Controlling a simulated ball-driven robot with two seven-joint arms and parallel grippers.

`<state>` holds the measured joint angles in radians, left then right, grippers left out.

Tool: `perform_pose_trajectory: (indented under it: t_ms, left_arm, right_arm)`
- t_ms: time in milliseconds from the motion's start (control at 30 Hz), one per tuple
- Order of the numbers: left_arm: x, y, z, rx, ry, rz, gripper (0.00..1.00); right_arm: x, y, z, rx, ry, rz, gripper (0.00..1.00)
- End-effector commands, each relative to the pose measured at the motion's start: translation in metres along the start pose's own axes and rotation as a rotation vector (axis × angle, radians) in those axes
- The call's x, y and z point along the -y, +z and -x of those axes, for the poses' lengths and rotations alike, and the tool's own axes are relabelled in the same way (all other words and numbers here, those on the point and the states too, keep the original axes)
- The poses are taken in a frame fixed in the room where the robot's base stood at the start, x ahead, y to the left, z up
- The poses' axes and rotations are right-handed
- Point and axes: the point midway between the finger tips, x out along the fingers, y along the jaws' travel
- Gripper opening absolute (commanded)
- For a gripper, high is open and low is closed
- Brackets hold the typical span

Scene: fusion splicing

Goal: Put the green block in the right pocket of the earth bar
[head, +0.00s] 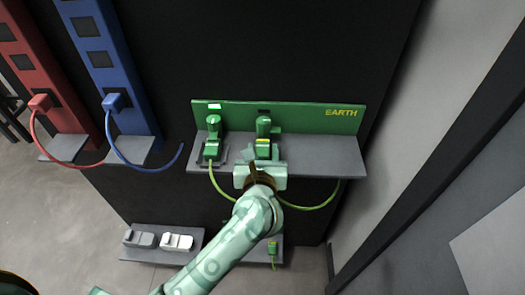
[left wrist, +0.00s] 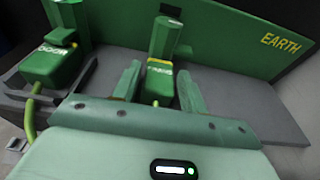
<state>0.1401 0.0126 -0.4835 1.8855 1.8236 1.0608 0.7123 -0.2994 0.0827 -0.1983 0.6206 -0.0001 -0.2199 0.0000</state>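The green earth bar (head: 300,116) carries yellow EARTH lettering and stands behind a grey shelf. A green block (head: 263,150) with a yellow band is at the right position, below a dark indicator (head: 263,111); a cable runs nearby. In the left wrist view this block (left wrist: 159,84) lies between my left gripper's two fingers (left wrist: 157,90), with narrow gaps at both sides. My left gripper (head: 260,168) looks open around it. Whether the block is fully seated is hidden. Another green block (head: 211,148) is at the left position, under a lit indicator (head: 214,106). My right gripper is not in view.
Red (head: 35,65) and blue (head: 112,70) bars with plugs and cables stand at the left. A lower shelf holds grey and white blocks (head: 177,241), and another green piece (head: 272,248) is at its right. The grey shelf (head: 335,157) is clear at its right end.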

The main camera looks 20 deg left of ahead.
Motion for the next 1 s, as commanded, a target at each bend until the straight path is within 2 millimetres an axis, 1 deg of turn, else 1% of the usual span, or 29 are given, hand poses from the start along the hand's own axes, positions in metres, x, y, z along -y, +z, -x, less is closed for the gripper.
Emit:
perform_pose_trajectory:
  t_ms: [267, 367, 467, 800, 900, 1000]
  left_arm:
    - [0.0, 0.001, 0.0, 0.001, 0.0, 0.0, 0.54]
    - [0.0, 0.006, 0.001, 0.002, 0.0, 0.001, 0.54]
    - [0.0, 0.004, 0.015, -0.001, -0.002, 0.001, 0.54]
    - [0.0, 0.005, 0.092, -0.002, -0.001, 0.002, 0.54]
    - [0.0, 0.004, 0.108, -0.002, -0.001, 0.001, 0.54]
    - [0.0, 0.004, 0.117, 0.0, 0.0, 0.001, 0.54]
  right_arm:
    - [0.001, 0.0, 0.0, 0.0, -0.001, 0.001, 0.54]
    - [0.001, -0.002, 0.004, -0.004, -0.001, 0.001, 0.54]
    - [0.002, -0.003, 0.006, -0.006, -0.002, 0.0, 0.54]
    - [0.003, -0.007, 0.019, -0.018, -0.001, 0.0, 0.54]
    - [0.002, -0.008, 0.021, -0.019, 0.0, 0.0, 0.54]
    - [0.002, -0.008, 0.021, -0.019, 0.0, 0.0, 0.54]
